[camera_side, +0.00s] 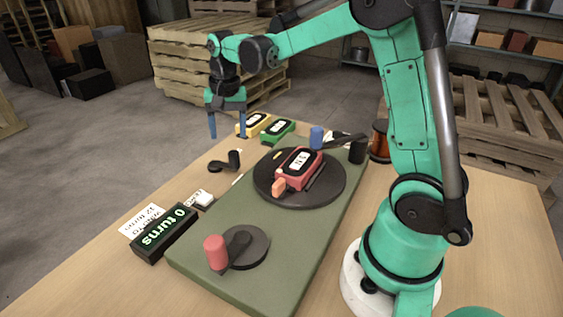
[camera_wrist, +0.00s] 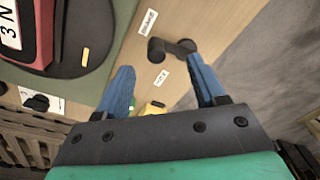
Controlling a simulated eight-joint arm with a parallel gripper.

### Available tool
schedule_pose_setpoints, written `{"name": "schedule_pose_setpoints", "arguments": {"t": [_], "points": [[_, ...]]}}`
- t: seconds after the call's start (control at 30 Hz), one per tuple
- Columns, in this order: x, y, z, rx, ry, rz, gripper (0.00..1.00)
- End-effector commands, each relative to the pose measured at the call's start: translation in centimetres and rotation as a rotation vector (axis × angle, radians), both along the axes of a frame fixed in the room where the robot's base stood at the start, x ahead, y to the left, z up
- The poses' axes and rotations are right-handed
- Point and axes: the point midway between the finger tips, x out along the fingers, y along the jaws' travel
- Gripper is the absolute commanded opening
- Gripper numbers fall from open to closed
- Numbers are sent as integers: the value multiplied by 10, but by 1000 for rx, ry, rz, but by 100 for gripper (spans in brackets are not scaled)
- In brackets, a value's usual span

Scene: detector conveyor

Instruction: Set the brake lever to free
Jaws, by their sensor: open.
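The black lever (camera_side: 225,163) lies on the wooden table just left of the green base plate, with an upright knob at its right end. In the wrist view the lever (camera_wrist: 174,47) shows beyond the fingertips, with a small white label on either side of it: an upper one (camera_wrist: 147,21) and a lower one (camera_wrist: 162,77). I cannot read either label surely. I take this to be the brake lever. My gripper (camera_side: 227,136) is open and empty, pointing down above the far left part of the table. Its blue fingers (camera_wrist: 161,72) are apart and not touching the lever.
A turntable (camera_side: 335,188) with a red box (camera_side: 299,169) and a red-handled crank (camera_side: 215,252) stand on the green plate (camera_side: 300,245). A display (camera_side: 165,234) reads "0 turns". Yellow (camera_side: 254,123) and green (camera_side: 277,131) boxes stand at the far edge. A copper spool (camera_side: 380,141) stands right.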

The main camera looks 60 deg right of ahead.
Motion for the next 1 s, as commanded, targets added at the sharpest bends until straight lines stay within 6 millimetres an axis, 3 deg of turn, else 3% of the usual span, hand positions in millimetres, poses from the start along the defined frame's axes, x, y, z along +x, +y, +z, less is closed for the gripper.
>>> {"name": "schedule_pose_setpoints", "arguments": {"t": [0.2,0.63,0.97,1.0], "points": [[9,-17,-21,23,68,-117,63],[10,-18,-71,25,73,-125,63],[10,-18,-77,25,73,-124,63],[10,-18,-77,25,73,-124,57]]}}
